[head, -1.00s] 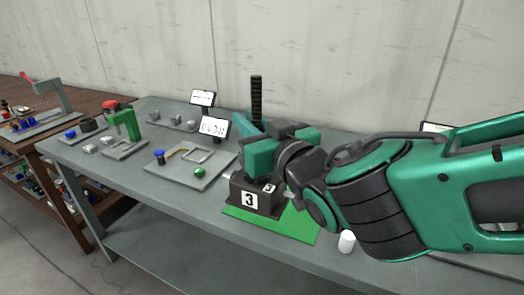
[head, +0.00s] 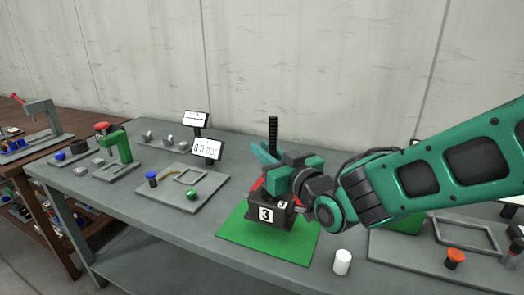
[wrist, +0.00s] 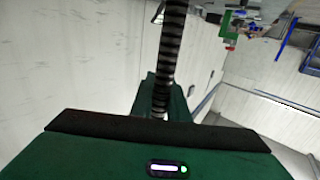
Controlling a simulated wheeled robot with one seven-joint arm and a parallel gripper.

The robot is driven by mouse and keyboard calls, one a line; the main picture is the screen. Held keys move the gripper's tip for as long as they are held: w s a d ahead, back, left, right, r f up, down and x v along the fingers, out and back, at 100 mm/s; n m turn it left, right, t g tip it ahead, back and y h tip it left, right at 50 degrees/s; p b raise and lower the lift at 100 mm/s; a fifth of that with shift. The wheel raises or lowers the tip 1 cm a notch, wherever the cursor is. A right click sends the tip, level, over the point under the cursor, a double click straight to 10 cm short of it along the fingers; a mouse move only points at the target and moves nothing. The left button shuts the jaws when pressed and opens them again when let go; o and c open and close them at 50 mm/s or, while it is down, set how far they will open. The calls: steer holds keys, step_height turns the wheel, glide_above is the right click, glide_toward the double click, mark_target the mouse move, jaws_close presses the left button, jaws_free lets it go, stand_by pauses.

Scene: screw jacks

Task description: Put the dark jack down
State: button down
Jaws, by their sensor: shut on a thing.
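The dark jack (head: 267,213), a dark block labelled 3 with a tall black threaded screw (head: 272,130), is upright in the head view. My gripper (head: 280,163) is shut on it around the screw, above the block, coming from the right. The jack is over the green mat (head: 252,240); I cannot tell whether its base touches the mat. A red part shows behind the block, partly hidden by my gripper. In the wrist view the screw (wrist: 170,55) rises past the green gripper body, and the block is hidden.
A white cylinder (head: 342,262) stands right of the mat. A grey plate (head: 175,190) with a blue-topped piece, a frame and a green knob lies left. A display (head: 208,149) stands behind. Another plate (head: 400,248) with an orange-topped piece (head: 455,257) lies right.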

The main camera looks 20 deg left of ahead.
steer(key=shift+f, duration=1.7)
steer(key=c, duration=2)
jaws_free()
steer(key=shift+f, duration=0.35)
steer(key=shift+o, duration=1.4)
steer(key=shift+s+r, duration=0.1)
steer(key=shift+s, duration=0.05)
